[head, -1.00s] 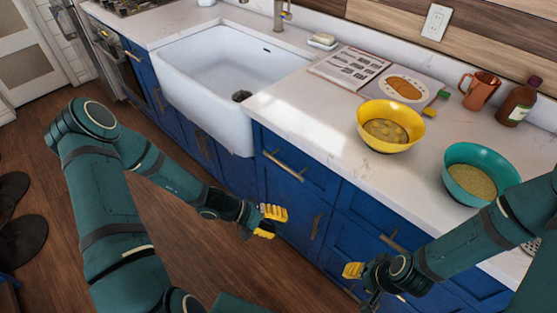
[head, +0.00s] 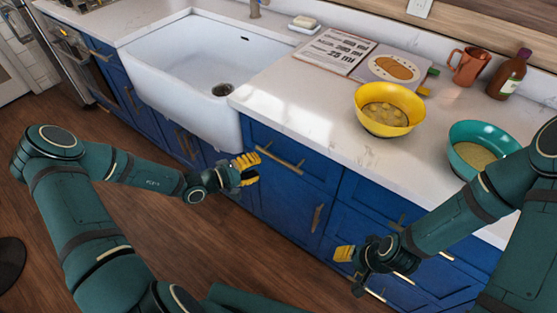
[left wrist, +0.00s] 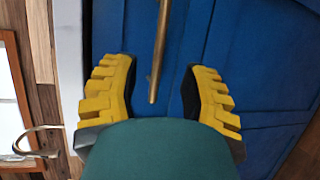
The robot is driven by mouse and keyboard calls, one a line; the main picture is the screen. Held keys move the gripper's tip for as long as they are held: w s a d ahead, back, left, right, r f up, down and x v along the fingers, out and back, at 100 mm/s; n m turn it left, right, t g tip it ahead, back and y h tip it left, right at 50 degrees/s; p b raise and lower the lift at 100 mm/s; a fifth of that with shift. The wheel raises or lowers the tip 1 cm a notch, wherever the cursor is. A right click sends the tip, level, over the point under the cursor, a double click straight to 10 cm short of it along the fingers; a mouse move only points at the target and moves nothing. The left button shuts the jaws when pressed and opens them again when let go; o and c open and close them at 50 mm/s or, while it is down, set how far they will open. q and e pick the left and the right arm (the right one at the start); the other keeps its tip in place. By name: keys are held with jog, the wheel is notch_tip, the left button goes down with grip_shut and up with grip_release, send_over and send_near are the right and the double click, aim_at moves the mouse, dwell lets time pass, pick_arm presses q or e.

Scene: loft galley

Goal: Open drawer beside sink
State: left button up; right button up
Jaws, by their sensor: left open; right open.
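The drawer beside the sink (head: 305,168) is a blue front just right of the white sink (head: 200,72), and it looks shut. Its brass bar handle (head: 278,160) runs along the front. In the left wrist view the handle (left wrist: 160,60) comes down from the top, its end between the two fingers. My left gripper (head: 250,169) is open and empty, just left of the handle in the head view and apart from it. It also shows in the left wrist view (left wrist: 155,98). My right gripper (head: 350,268) is open and empty, low in front of the cabinets to the right.
On the white counter (head: 290,115) stand a yellow bowl (head: 385,118), a teal bowl (head: 470,140), an open book (head: 335,50), a copper mug (head: 470,66) and a brown bottle (head: 508,76). The wood floor (head: 240,245) before the cabinets is clear.

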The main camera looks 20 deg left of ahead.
aim_at(276, 160)
pick_arm(q)
jog(key=b+x, duration=0.1)
jog(key=x, duration=0.7)
jog(key=shift+w+d+f, duration=0.15)
jog(key=shift+w+d, duration=0.05)
jog(key=shift+w, duration=0.05)
grip_shut()
